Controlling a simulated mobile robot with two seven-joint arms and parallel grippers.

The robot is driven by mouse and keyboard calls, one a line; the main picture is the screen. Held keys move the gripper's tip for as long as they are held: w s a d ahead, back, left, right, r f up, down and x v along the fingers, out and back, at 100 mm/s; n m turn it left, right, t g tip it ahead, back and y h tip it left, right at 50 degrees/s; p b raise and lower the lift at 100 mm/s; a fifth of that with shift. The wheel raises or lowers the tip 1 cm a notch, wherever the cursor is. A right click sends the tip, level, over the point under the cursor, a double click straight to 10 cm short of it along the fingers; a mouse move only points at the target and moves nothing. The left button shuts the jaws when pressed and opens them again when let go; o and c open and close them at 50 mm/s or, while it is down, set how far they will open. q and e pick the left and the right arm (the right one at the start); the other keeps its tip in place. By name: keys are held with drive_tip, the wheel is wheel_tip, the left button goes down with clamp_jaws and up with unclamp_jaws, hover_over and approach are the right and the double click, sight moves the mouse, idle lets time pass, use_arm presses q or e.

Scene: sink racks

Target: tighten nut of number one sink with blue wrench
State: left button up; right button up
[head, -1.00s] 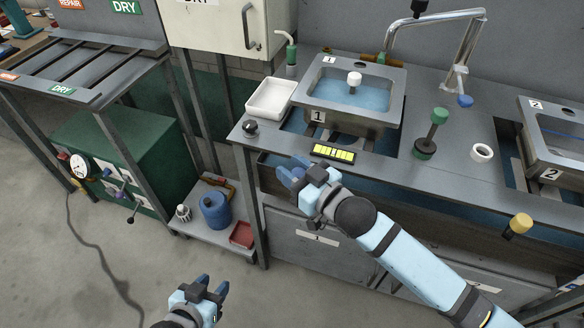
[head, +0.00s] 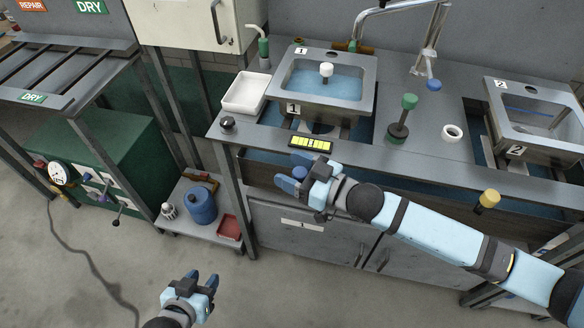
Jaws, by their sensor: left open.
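Sink one (head: 305,108), labelled 1, is set in the counter with blue water and a white-topped plug (head: 326,70) in it. Its nut is not clearly visible. My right gripper (head: 303,175) is at the counter's front edge, below the yellow-striped panel (head: 311,142). A small round blue piece (head: 299,172) shows at its fingers; I cannot tell whether it is gripped or just behind, or whether it belongs to the blue wrench. No whole blue wrench is recognizable. My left gripper (head: 202,281) is open and empty, low over the floor.
Sink two (head: 532,154) is at right, with a yellow knob (head: 488,199) at the counter front. A green-ended tool (head: 403,120), white ring (head: 453,133) and white tray (head: 246,92) are on the counter. A blue canister (head: 202,206) stands on a low shelf. The floor in front is clear.

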drive_tip(key=shift+s+d, duration=0.15)
drive_tip(key=shift+d, duration=0.05)
drive_tip(key=v, duration=1.3)
drive_tip(key=shift+d, duration=0.15)
